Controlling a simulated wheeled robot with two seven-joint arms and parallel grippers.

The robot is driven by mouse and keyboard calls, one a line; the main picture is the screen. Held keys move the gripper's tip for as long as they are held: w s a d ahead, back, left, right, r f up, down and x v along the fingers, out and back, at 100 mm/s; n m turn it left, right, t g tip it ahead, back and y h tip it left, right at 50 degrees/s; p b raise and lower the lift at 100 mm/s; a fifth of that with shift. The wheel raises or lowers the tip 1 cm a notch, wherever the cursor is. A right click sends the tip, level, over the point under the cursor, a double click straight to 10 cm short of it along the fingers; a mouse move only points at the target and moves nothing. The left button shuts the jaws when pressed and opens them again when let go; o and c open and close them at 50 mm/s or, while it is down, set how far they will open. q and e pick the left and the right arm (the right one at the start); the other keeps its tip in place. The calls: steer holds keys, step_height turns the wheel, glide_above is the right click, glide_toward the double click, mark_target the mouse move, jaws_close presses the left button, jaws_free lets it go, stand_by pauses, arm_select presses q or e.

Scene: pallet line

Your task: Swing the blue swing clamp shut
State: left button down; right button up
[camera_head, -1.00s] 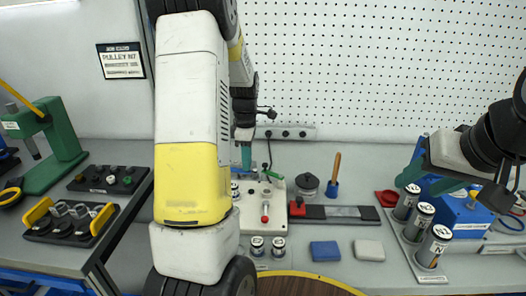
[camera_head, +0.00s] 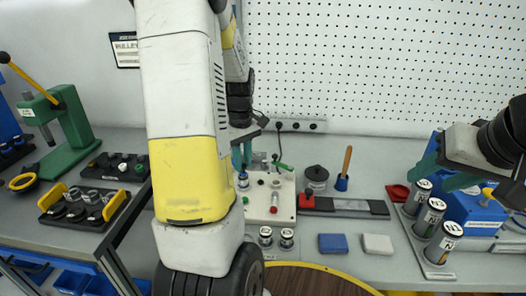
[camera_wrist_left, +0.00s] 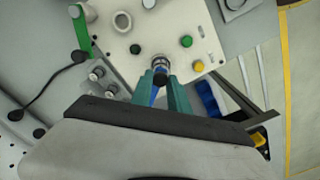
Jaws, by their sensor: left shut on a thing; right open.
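The blue swing clamp (camera_wrist_left: 160,65) shows in the left wrist view as a short post with a blue band and dark top, with blue between my fingers. In the head view it (camera_head: 243,181) stands at the left part of the white fixture plate (camera_head: 262,213), partly hidden by my arm. My left gripper (camera_wrist_left: 160,88), with teal fingers, is shut on the clamp; it also shows in the head view (camera_head: 242,158). My right gripper (camera_head: 441,172) is open and empty above the canister rack at the right.
Two small canisters (camera_head: 265,238) stand in front. A blue block (camera_head: 333,244), a pale block (camera_head: 377,244) and a dark bar (camera_head: 345,207) lie to the right. A canister rack (camera_head: 437,274) stands further right.

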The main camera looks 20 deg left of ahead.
arm_select(q)
steer(key=shift+s+a, duration=0.1)
steer(key=shift+a, duration=0.05)
stand_by(0.3)
steer(key=c, duration=1.3)
jaws_free()
steer(key=shift+o, duration=0.2)
step_height(320, 180, up, 8)
steer(key=shift+f, duration=0.25)
steer(key=shift+r, duration=0.15)
